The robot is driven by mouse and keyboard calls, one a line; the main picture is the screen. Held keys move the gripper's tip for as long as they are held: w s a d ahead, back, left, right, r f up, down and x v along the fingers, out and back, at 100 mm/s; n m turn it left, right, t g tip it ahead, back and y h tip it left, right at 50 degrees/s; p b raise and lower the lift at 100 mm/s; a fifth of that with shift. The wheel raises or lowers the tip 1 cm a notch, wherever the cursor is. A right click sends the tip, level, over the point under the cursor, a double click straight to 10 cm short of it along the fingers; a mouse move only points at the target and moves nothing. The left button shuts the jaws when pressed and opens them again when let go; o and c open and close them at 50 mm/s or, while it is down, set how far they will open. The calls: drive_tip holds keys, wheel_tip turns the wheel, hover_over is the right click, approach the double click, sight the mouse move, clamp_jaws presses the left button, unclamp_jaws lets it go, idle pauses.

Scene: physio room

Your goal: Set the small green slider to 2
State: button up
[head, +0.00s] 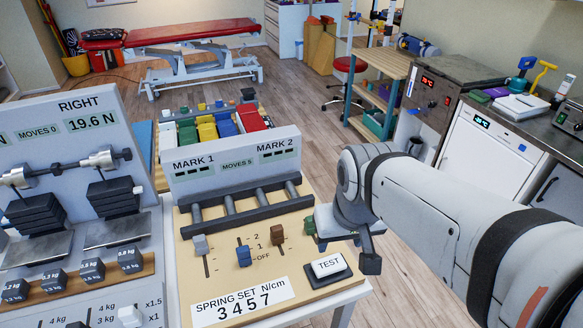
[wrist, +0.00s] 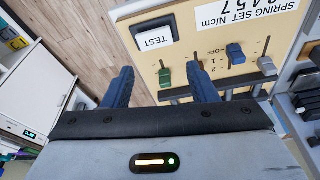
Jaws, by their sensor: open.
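In the wrist view the green slider (wrist: 165,77) shows between the fingertips of my gripper (wrist: 162,70), nearer the right finger. My jaws are open, and no contact with the knob is visible. A scale marked 2, 1, OFF (head: 257,247) stands left of the brown slider. The green knob looks toward the scale's 2 end, but its exact setting cannot be read.
The TEST button (head: 328,268) is in front. The spring rack (head: 250,212) stands behind.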

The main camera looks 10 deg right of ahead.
idle(0.3)
drive_tip(key=n+g+b, duration=0.1)
drive_tip(key=n+g, duration=0.1)
drive_tip(key=g, duration=0.1)
approach(311, 224)
drive_tip(key=shift+w+d, duration=0.2)
drive_tip(key=shift+w, duration=0.15)
drive_tip(key=shift+w+f, duration=0.2)
drive_tip(key=shift+f, duration=0.3)
wheel_tip(311, 224, down, 7)
drive_tip(key=shift+c, duration=0.2)
clamp_jaws()
